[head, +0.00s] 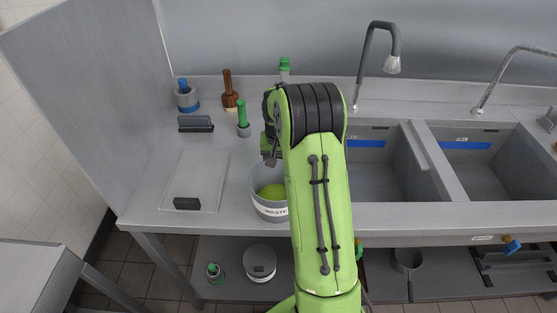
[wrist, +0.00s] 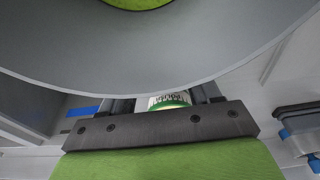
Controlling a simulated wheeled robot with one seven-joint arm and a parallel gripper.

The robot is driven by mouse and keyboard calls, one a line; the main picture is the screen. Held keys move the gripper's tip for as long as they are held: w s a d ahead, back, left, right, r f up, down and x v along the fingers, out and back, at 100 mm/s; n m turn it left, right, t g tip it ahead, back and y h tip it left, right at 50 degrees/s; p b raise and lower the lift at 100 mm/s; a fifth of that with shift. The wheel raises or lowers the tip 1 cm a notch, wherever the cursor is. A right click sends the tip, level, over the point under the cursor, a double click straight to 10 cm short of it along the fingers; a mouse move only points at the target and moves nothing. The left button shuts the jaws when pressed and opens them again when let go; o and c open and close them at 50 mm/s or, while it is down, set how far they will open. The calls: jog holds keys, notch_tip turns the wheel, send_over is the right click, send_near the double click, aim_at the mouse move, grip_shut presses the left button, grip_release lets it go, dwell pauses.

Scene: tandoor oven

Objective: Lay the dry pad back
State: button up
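I cannot tell for sure which thing is the dry pad. A dark block-like pad with a handle (head: 196,124) rests at the back left of the counter. A smaller dark block (head: 187,203) sits at the front of a pale flat panel (head: 195,175). My gripper (head: 270,158) is partly hidden by my green arm, above the back of the grey waste bucket (head: 271,211). In the wrist view, a white labelled cylinder with a green rim (wrist: 169,102) shows between the fingers. Whether they grip it, I cannot tell.
The waste bucket holds something green (head: 272,191). A green-handled tool (head: 242,118), a brown tool (head: 229,92) and a blue-topped pot (head: 186,96) stand at the back left. Sinks (head: 385,170) with taps lie right of my arm. A lidded tub (head: 261,263) stands on the lower shelf.

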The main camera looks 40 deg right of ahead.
jog(key=o, duration=0.4)
jog(key=s+a+r+n+p, duration=0.1)
jog(key=s+a+r, duration=0.15)
jog(key=r, duration=0.55)
jog(key=s+a+r+p, duration=0.15)
jog(key=a+r, duration=0.25)
jog(key=r, duration=0.5)
jog(key=s+a+n+t, duration=0.1)
jog(key=s+a+n, duration=0.1)
jog(key=s+a, duration=0.3)
jog(key=s+a+r+n+t, duration=0.1)
jog(key=s+a+n, duration=0.1)
jog(key=s+a, duration=0.3)
jog(key=s+a+r+n+t+y, duration=0.1)
jog(key=s+a, duration=0.3)
jog(key=s, duration=0.8)
jog(key=shift+a+r+n+t, duration=0.2)
jog(key=shift+a+n+t, duration=0.2)
jog(key=shift+n+t, duration=0.25)
